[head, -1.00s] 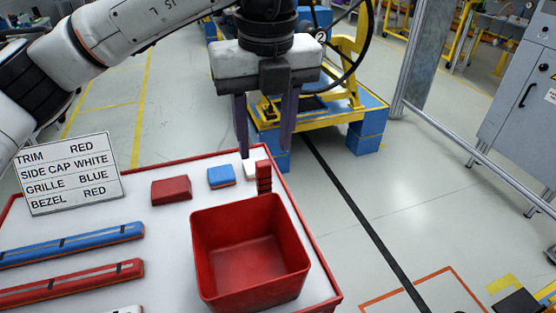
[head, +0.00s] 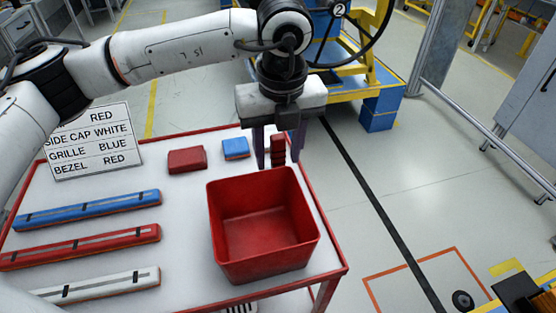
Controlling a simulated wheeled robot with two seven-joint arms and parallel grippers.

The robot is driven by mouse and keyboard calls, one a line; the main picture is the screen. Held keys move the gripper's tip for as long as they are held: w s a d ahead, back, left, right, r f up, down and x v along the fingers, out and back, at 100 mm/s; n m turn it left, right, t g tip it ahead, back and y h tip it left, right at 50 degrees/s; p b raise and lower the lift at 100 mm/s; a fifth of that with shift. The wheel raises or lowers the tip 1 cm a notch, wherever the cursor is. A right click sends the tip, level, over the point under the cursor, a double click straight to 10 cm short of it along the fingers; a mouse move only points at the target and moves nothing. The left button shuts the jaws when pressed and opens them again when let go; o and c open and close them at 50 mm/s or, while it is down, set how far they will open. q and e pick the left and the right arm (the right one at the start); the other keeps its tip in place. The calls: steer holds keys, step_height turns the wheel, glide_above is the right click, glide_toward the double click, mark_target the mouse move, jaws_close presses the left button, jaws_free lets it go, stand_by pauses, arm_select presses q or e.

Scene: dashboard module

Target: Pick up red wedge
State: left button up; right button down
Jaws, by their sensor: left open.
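A red block with a sloped face (head: 187,160) lies on the white table top, near its far edge. A small ridged red piece (head: 278,150) stands farther right, behind the bin. The frames do not make clear which of the two is the red wedge. My left gripper (head: 279,160) is open and points down. Its two dark fingers are on either side of the ridged red piece in the picture; whether they touch it I cannot tell. My right gripper is out of view.
A red bin (head: 263,225), empty, stands near the table's right edge. A blue block (head: 235,148) lies left of the gripper. Blue (head: 88,209), red (head: 80,247) and white (head: 95,286) bars lie at left. A label sign (head: 94,142) stands behind them.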

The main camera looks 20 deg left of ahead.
arm_select(q)
jaws_close()
steer(key=shift+r, duration=0.1)
